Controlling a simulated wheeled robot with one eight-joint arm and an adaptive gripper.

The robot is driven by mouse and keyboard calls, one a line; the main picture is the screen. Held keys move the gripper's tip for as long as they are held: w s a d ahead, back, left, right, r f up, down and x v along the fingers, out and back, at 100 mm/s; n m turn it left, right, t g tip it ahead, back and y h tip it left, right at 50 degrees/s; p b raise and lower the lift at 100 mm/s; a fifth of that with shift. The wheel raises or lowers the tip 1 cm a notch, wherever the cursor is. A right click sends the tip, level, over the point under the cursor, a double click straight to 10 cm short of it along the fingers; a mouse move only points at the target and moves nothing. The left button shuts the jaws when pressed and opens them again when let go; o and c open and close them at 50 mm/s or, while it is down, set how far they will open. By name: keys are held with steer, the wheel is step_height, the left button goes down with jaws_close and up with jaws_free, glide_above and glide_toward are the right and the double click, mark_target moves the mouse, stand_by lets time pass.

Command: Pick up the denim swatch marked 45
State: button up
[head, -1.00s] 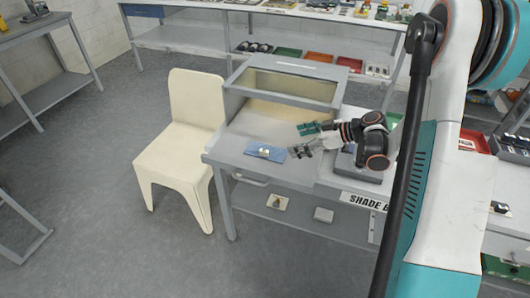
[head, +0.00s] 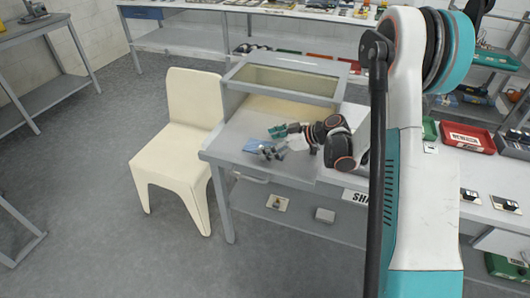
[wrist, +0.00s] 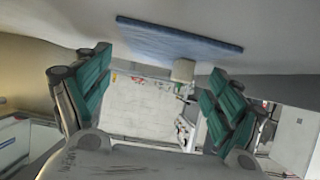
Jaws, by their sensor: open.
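The blue denim swatch (head: 253,146) lies flat on the grey bench top, near its front left edge. My gripper (head: 273,142) is low over its right part and hides much of it. In the wrist view the swatch (wrist: 180,41) is a thin blue sheet beyond the fingertips, and a small pale block (wrist: 183,70) sits against it. My gripper (wrist: 160,75) is open there, with teal pads wide apart and nothing between them. I cannot read any number on the swatch.
A grey box with a clear window (head: 285,82) stands at the back of the bench. A cream chair (head: 183,140) is at the left. Red trays (head: 467,137) and other goods lie on the bench at the right. Bare bench top lies between swatch and box.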

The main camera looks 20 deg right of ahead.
steer(key=c, duration=1.1)
steer(key=shift+r, duration=0.1)
steer(key=shift+c, duration=0.2)
